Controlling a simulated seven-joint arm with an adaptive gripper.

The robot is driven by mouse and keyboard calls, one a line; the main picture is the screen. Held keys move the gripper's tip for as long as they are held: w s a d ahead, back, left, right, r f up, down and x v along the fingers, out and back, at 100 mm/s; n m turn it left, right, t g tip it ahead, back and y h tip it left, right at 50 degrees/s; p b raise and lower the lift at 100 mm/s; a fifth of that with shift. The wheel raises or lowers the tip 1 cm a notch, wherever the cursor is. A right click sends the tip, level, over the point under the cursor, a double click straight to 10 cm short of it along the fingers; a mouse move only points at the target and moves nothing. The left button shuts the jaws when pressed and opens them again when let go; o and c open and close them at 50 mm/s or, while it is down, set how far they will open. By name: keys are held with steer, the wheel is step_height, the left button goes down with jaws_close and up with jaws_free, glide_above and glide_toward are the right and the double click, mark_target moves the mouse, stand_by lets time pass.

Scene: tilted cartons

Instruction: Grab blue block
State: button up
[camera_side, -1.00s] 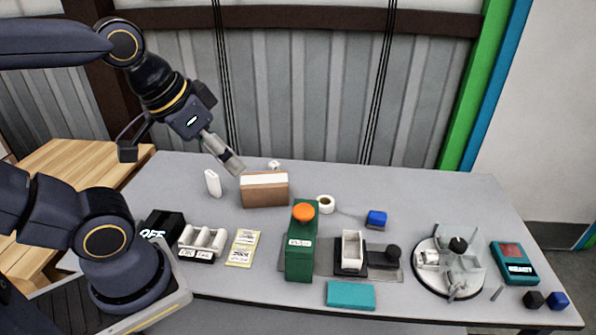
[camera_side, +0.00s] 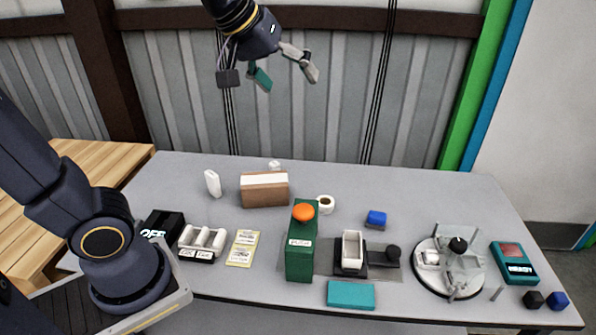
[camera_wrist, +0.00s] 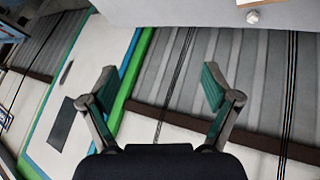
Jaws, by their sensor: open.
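A blue block (camera_side: 376,218) sits on the grey table right of centre, behind the black knob. A second, darker blue block (camera_side: 558,300) lies at the table's front right corner beside a black block. My gripper (camera_side: 287,79) is high above the back of the table, up and to the left of the first blue block, with its fingers spread and empty. In the wrist view my gripper (camera_wrist: 157,84) shows both fingers apart with nothing between them. Neither blue block can be made out in the wrist view.
On the table (camera_side: 440,195) stand a brown carton (camera_side: 264,190), a green box with an orange button (camera_side: 300,250), a white roll (camera_side: 325,204), a teal block (camera_side: 351,295) and a round fixture (camera_side: 449,262). The corrugated wall rises behind the table.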

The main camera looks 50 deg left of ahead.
steer(key=w+f+n, duration=0.2)
steer(key=w, duration=0.8)
steer(key=m+g+y, duration=0.1)
steer(key=g+y, duration=0.2)
steer(key=g, duration=0.1)
glide_above(378, 214)
steer(key=s, duration=0.2)
steer(key=f, duration=3.7)
steer(key=shift+w+d+f, duration=0.15)
steer(key=shift+d+f, duration=0.25)
steer(key=shift+h, duration=0.3)
steer(key=x, duration=0.5)
steer(key=shift+w+d+f, duration=0.1)
steer(key=shift+f, duration=0.35)
